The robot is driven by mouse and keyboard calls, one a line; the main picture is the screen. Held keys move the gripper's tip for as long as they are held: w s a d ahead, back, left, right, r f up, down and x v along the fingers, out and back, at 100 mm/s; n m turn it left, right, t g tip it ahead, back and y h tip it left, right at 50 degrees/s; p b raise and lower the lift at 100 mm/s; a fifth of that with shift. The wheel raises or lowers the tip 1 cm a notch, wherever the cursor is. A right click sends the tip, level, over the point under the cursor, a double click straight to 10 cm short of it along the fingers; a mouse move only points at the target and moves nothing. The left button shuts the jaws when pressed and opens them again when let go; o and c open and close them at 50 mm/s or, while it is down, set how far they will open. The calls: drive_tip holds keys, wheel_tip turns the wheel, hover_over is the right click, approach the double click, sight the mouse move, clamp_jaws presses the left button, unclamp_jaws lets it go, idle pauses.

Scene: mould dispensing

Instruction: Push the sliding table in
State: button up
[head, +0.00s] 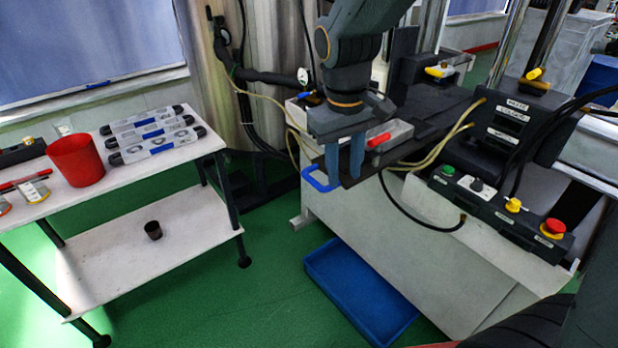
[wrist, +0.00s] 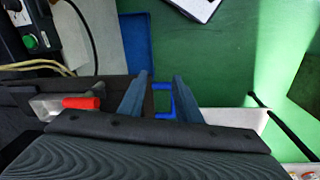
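The sliding table (head: 435,112) is a dark flat plate on the white machine base. It sticks out over the base's left edge and bears a blue loop handle (head: 318,180) at its outer end. The handle also shows in the wrist view (wrist: 171,100), between the two finger lines. My gripper (head: 344,178) points down at the outer end of the plate, close to the handle. Its two blue-grey fingers are apart in the wrist view (wrist: 163,76), with nothing seen clamped between them. I cannot tell whether a finger touches the plate or handle. My gripper partly hides the plate's end.
A grey metal block with a red grip (head: 379,140) sits on the plate beside my gripper. Hoses and a control box (head: 500,210) with buttons lie to the right. A blue tray (head: 345,285) is on the floor. A white bench (head: 205,148) stands left, with green floor between.

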sight(314, 180)
drive_tip(key=w+a+r+n+b, duration=0.2)
drive_tip(key=w+a+r+n, duration=0.15)
drive_tip(key=a, duration=0.35)
drive_tip(key=shift+m+h, duration=0.4)
drive_tip(key=shift+m, duration=0.05)
drive_tip(key=f, duration=0.2)
drive_tip(key=w+f, duration=0.1)
drive_tip(key=f, duration=0.2)
drive_tip(key=d+f+p, duration=0.1)
drive_tip(key=f, duration=0.2)
drive_tip(key=shift+w, duration=0.15)
drive_tip(key=shift+c, duration=0.3)
clamp_jaws()
